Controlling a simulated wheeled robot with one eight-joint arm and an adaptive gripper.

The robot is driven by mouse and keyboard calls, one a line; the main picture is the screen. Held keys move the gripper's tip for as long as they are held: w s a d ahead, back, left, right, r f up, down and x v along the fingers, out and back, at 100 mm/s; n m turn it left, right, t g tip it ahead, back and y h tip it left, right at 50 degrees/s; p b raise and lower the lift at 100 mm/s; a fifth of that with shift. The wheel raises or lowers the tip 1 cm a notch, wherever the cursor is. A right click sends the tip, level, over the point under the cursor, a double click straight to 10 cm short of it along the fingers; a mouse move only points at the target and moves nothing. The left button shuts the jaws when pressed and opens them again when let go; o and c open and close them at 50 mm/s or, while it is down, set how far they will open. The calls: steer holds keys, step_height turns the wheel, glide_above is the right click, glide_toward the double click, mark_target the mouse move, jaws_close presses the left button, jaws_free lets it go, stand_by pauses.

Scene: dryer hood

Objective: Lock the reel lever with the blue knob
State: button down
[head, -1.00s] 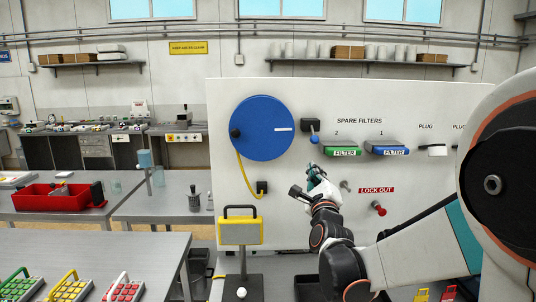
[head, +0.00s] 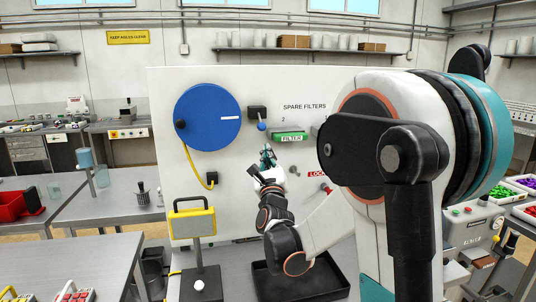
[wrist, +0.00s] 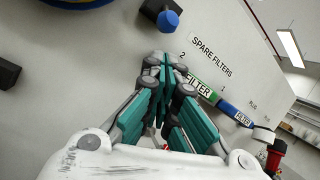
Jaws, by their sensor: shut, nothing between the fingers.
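The blue knob (head: 262,127) hangs from a black lever mount (head: 257,112) on the white panel, right of the blue reel disc (head: 207,117). In the wrist view the knob (wrist: 168,20) shows at the top, beyond the fingertips, with the black mount (wrist: 152,8) beside it. My gripper (head: 267,153) is just below the knob in the head view, apart from it in the picture. Its teal fingers (wrist: 164,62) are shut and empty in the wrist view. The exact depth gap to the knob cannot be told.
A green filter (head: 290,136) sits right of the knob; a blue one (wrist: 236,113) shows in the wrist view. My arm hides the panel's right side.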

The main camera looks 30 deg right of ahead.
mark_target(260, 120)
steer(key=x, duration=0.7)
steer(key=shift+w+d+b, duration=0.2)
steer(key=shift+w+b, duration=0.15)
steer(key=shift+r, duration=0.2)
steer(key=shift+s+r+g+y+p, duration=0.15)
steer(key=shift+s+g+y+p, duration=0.15)
steer(key=shift+p, duration=0.3)
